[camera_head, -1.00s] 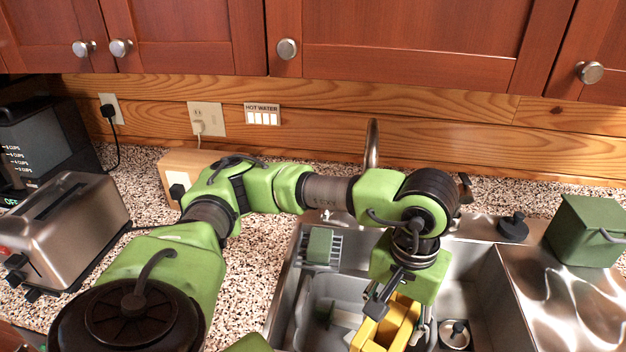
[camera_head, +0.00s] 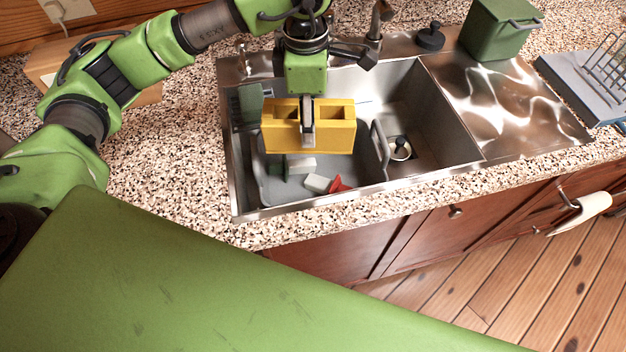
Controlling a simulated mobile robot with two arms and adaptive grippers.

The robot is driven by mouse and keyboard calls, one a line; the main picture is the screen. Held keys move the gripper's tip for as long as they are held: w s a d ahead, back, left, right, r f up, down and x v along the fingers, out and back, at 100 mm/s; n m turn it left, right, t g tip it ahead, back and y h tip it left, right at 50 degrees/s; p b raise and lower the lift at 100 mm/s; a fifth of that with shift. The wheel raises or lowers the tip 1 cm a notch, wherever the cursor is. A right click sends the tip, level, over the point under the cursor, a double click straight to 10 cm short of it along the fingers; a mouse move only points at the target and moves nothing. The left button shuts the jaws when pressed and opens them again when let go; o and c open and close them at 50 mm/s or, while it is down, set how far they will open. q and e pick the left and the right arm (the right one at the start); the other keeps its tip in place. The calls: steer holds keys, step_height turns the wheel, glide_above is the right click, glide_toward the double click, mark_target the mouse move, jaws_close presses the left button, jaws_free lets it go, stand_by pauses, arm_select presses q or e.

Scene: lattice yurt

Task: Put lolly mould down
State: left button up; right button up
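The lolly mould (camera_head: 336,138) is a yellow block with rectangular openings in its top. It hangs roughly level above the left part of the sink. My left gripper (camera_head: 308,132) reaches down from above and is shut on the mould's middle wall, one finger showing on the front face. My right gripper is not in view.
The steel sink (camera_head: 455,122) holds a grey tub (camera_head: 268,190) with white, red and green items. A green bin (camera_head: 494,30) and black plug (camera_head: 431,39) stand behind. The speckled counter (camera_head: 160,165) left of the sink is clear.

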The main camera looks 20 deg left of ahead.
arm_select(q)
steer(key=w+f+n, duration=0.1)
steer(key=n, duration=0.2)
steer(key=w+f+n+b, duration=0.1)
steer(key=f+n, duration=0.1)
steer(key=n, duration=0.1)
steer(key=w+f+n+b, duration=0.1)
steer(key=n, duration=0.2)
steer(key=shift+w+d+f, duration=0.15)
steer(key=shift+d+f, duration=0.2)
steer(key=shift+d, duration=0.05)
steer(key=shift+w+d+f+n, duration=0.1)
steer(key=shift+w+f+n, duration=0.3)
steer(key=shift+n, duration=0.5)
steer(key=shift+s+f, duration=0.1)
steer(key=shift+f, duration=0.25)
step_height(320, 180, down, 10)
steer(key=p, duration=0.2)
steer(key=shift+r, duration=0.2)
